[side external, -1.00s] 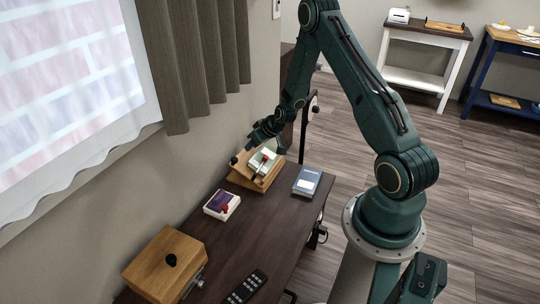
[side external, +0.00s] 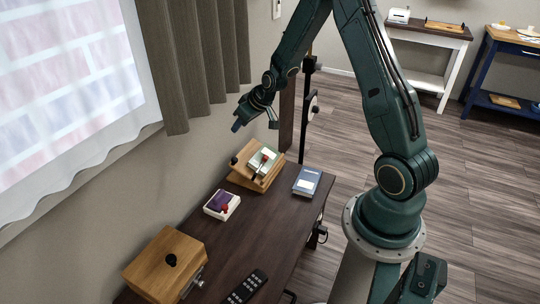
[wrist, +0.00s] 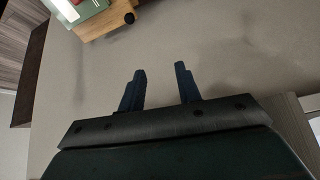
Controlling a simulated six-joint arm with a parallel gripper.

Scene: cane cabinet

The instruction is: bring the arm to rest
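My gripper (side external: 256,119) is raised in the air above the far end of the dark table, near the wall and curtain. In the wrist view its two dark fingers (wrist: 161,84) are apart with nothing between them. Below it, a wooden box (side external: 243,177) stands on the table, with a pale green and white item and something red on top. The box's edge with a black knob also shows at the top of the wrist view (wrist: 100,22). My gripper is clear of the box.
The dark table (side external: 250,235) also holds a white box with purple (side external: 221,204), a blue book (side external: 307,181), a second wooden box (side external: 163,265) and a black remote (side external: 246,287). The curtain (side external: 200,60) and wall are close to the left. Open floor lies right.

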